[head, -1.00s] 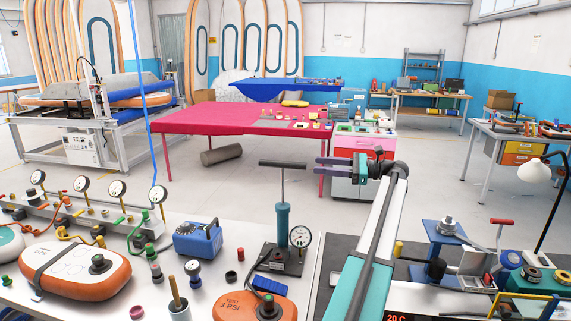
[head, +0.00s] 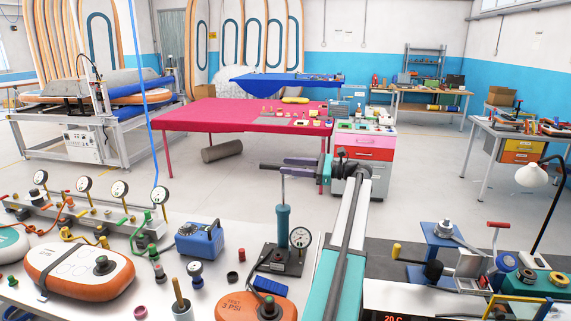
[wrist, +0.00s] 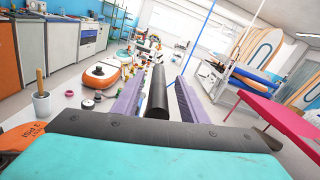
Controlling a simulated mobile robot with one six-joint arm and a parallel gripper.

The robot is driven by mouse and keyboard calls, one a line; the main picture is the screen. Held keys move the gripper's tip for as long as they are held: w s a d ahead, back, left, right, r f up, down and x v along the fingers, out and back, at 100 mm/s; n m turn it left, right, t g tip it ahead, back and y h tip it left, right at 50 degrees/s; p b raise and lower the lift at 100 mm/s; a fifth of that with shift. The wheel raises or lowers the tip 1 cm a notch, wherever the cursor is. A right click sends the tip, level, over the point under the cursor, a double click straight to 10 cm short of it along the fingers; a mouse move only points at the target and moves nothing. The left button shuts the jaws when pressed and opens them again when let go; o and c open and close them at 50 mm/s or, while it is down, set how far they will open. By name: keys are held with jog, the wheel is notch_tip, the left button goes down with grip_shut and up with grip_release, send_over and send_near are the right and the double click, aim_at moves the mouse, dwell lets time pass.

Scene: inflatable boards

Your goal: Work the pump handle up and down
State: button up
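The hand pump stands upright on the near bench, with a teal cylinder (head: 283,222), a thin rod and a dark crossbar handle (head: 269,166) at the top. The handle is raised. My gripper (head: 287,162) is at the handle's height and reaches over its right part from the right. In the wrist view the black handle (wrist: 157,92) lies lengthwise between my two purple fingers (wrist: 157,98). A narrow gap shows on each side of it, so my gripper is open around the handle and not clamped on it. The pump's body is hidden in the wrist view.
A white gauge (head: 301,238) stands beside the pump cylinder. A blue box (head: 198,239), a cup with a wooden stick (head: 181,309) and orange-edged inflatable boards (head: 80,270) are on the bench. A pink table (head: 220,117) stands behind. The air above the pump is clear.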

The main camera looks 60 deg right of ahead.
jog(key=shift+x, duration=1)
grip_shut()
